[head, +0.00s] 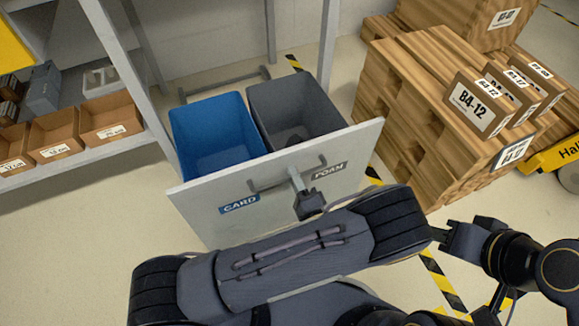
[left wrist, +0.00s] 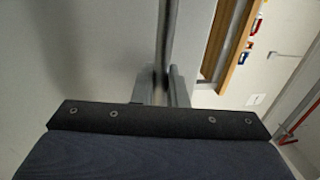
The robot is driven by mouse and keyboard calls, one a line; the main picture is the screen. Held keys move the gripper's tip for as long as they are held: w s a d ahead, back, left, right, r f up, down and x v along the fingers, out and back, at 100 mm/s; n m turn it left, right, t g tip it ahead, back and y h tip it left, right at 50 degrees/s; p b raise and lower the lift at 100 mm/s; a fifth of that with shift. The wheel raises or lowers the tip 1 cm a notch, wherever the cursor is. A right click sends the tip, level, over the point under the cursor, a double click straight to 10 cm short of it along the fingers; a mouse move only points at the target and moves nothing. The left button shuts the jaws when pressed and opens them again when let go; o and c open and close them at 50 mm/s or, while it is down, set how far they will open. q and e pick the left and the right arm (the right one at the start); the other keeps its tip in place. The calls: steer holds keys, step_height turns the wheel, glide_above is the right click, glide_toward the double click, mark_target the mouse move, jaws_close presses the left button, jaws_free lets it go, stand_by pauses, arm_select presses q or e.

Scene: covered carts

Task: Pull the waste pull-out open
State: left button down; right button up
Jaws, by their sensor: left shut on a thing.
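The waste pull-out has a pale grey front panel (head: 290,212) with a CARD label and a FOAM label. It stands out from the shelf frame, with a blue bin (head: 215,135) and a dark grey bin (head: 295,108) showing behind it. A grey bar handle (head: 268,187) is on the panel. My left gripper (head: 298,182) is shut on this handle; the left wrist view shows the bar (left wrist: 168,40) between its fingers (left wrist: 164,88). My right gripper (head: 440,235) shows only in part beside my left arm, away from the panel; its jaws are unclear.
A metal shelf (head: 80,155) with cardboard trays (head: 110,122) stands left of the pull-out. Stacked wooden crates (head: 410,110) with labelled boxes stand at the right, near a yellow cart (head: 555,155). Black-yellow tape (head: 440,280) marks the floor. Bare floor lies at the left front.

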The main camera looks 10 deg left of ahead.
arm_select(q)
steer(key=shift+r+v, duration=0.2)
steer(key=shift+v, duration=0.9)
arm_select(e)
steer(key=shift+s+d+f, duration=0.1)
steer(key=shift+s+d, duration=0.15)
steer(key=shift+s, duration=0.1)
arm_select(q)
steer(key=c, duration=1.8)
jaws_free()
steer(key=shift+f, duration=0.1)
